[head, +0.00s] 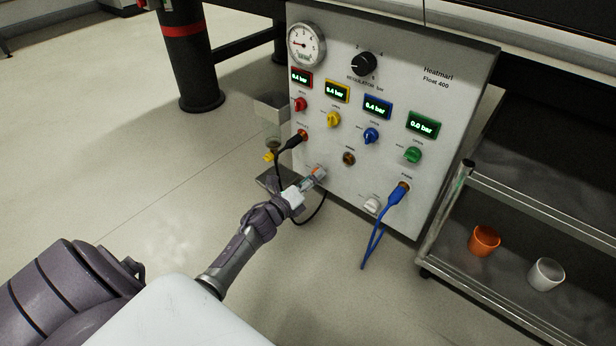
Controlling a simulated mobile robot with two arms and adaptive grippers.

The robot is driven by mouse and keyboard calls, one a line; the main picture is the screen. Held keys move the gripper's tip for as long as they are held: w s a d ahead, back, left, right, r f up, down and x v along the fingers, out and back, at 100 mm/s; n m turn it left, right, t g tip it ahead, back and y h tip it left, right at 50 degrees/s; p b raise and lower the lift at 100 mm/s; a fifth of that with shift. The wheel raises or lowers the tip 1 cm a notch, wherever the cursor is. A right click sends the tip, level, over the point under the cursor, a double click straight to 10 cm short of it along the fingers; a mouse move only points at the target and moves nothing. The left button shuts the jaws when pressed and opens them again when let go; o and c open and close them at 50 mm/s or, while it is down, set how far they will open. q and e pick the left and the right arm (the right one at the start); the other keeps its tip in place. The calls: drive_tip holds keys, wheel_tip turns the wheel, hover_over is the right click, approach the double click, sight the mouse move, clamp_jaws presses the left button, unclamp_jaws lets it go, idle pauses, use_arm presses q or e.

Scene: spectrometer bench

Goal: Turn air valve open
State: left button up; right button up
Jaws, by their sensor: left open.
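The grey control panel (455,100) carries small valve knobs: red (300,104), yellow (334,120), blue (371,135) and green (413,155). A white knob (372,204) sits low on the panel, and another pale knob (320,171) is lower left. The labels are too small to tell which is the air valve. My left gripper (311,182) is open, its fingertips at the pale lower-left knob and partly hiding it. I cannot tell whether they touch it. My right gripper is out of view.
A black cable plug (290,142) and a blue cable plug (395,196) hang from the panel. Above are a round gauge (306,45) and a black regulator knob (363,64). A shelf cart with an orange cup (484,240) and a white cup (546,274) stands right. Floor at left is clear.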

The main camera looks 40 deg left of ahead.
use_arm(q)
drive_tip(key=s+a, duration=0.1)
drive_tip(key=s, duration=1.1)
